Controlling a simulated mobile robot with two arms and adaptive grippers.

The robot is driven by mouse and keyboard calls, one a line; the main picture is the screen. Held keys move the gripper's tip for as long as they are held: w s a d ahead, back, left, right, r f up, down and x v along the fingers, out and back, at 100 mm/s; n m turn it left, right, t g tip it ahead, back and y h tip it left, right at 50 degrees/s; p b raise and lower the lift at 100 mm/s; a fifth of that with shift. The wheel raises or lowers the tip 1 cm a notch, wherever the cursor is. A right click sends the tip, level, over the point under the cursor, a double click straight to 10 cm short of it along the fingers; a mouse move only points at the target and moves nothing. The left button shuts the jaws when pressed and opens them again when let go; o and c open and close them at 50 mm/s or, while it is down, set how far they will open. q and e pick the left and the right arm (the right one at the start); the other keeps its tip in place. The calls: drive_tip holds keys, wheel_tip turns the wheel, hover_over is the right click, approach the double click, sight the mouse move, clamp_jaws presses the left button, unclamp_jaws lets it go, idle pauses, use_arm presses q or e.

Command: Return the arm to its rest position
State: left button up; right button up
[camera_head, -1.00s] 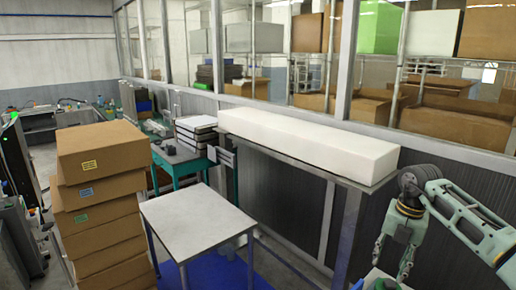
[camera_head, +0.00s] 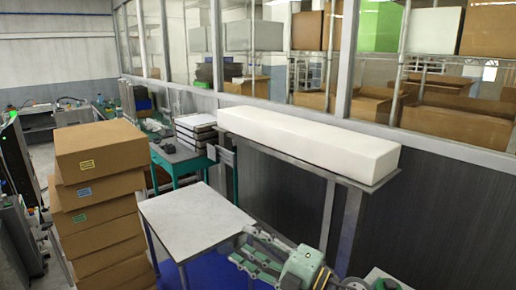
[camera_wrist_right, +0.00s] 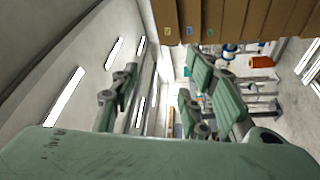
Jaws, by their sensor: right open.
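My right gripper (camera_head: 240,247) is at the bottom of the head view, pointing left. Its green and grey fingers are apart, with nothing between them, in front of the right edge of the white-topped table. In the right wrist view the fingers of the right gripper (camera_wrist_right: 162,76) also stand apart and empty. Most of my right arm is below the head view's edge. My left gripper is not in view.
A white-topped table (camera_head: 185,215) stands at centre. A stack of cardboard boxes (camera_head: 100,150) is at left. A long white block (camera_head: 310,140) lies on a shelf (camera_head: 378,186) along the windowed wall. A teal bench (camera_head: 180,168) with stacked trays (camera_head: 196,122) is behind.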

drive_tip(key=d+f+m+t+h, duration=0.3)
drive_tip(key=d+m+t+h, duration=0.7)
drive_tip(key=m, duration=0.5)
drive_tip(key=s+d+f+m+g+h, duration=0.4)
drive_tip(key=s+d+f+m+h, duration=0.15)
drive_tip(key=d+f, duration=0.3)
drive_tip(key=s+d+f+m+g+h, duration=0.2)
drive_tip(key=s+d+f+m+g, duration=0.2)
drive_tip(key=s+f+g, duration=0.7)
drive_tip(key=s+f, duration=0.2)
drive_tip(key=s, duration=0.5)
drive_tip(key=s+f+g, duration=0.2)
drive_tip(key=s+f, duration=0.1)
drive_tip(key=s, duration=0.7)
wheel_tip(320, 180, down, 34)
drive_tip(key=s+g+b, duration=0.1)
drive_tip(key=s+b, duration=0.1)
drive_tip(key=b, duration=0.4)
use_arm(q)
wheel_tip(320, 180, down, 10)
drive_tip(key=b, duration=0.4)
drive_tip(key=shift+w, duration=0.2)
use_arm(e)
drive_tip(key=s+d+f+g, duration=0.1)
drive_tip(key=s+d+f, duration=0.1)
drive_tip(key=s+f, duration=1.4)
wheel_tip(320, 180, down, 2)
drive_tip(key=shift+d+f, duration=0.25)
drive_tip(key=shift+d, duration=0.1)
